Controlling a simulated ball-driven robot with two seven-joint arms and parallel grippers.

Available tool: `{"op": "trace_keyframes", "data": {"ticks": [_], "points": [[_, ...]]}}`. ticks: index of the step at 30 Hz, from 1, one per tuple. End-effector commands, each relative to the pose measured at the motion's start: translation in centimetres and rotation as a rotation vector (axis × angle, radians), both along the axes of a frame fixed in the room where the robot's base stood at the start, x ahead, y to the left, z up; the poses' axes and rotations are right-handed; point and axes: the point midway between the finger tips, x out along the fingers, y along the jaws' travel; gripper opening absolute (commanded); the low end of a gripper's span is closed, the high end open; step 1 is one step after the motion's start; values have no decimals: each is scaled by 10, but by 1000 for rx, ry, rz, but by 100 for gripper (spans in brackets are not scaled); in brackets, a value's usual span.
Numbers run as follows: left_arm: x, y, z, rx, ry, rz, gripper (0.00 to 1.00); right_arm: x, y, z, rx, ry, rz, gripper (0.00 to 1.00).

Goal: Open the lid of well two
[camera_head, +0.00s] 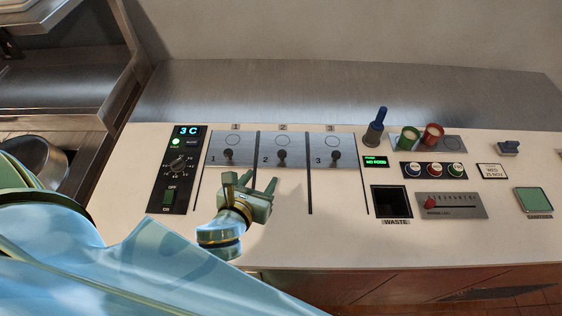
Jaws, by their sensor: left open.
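Well two's lid (284,148) is a flat grey metal panel marked 2, the middle of three in the white counter. It lies flat and looks closed, with a dark round knob (282,155) near its front. My left gripper (251,181) is open and empty. It is over the counter just in front of the lids of wells one and two, to the front left of the knob and apart from it. My right gripper is not in view.
Lids one (232,146) and three (334,148) flank it. A control panel (180,165) stands left. The front counter is clear.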

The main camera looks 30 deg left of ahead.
Motion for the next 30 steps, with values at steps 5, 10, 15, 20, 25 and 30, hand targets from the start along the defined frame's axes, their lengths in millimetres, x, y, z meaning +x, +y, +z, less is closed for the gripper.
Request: {"op": "trace_keyframes", "data": {"ticks": [5, 10, 15, 20, 25, 30], "points": [[1, 0, -24, 0, 5, 0, 47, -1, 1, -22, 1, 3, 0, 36], [19, 2, -28, 1, 2, 1, 47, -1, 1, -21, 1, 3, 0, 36], [57, 8, -45, -1, 3, 1, 47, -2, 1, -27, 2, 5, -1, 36], [95, 12, -62, -1, 3, 1, 47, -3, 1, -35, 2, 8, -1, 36], [127, 17, -75, 0, 4, 1, 47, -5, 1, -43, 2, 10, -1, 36], [144, 19, -82, -1, 5, 0, 47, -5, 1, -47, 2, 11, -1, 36]]}}
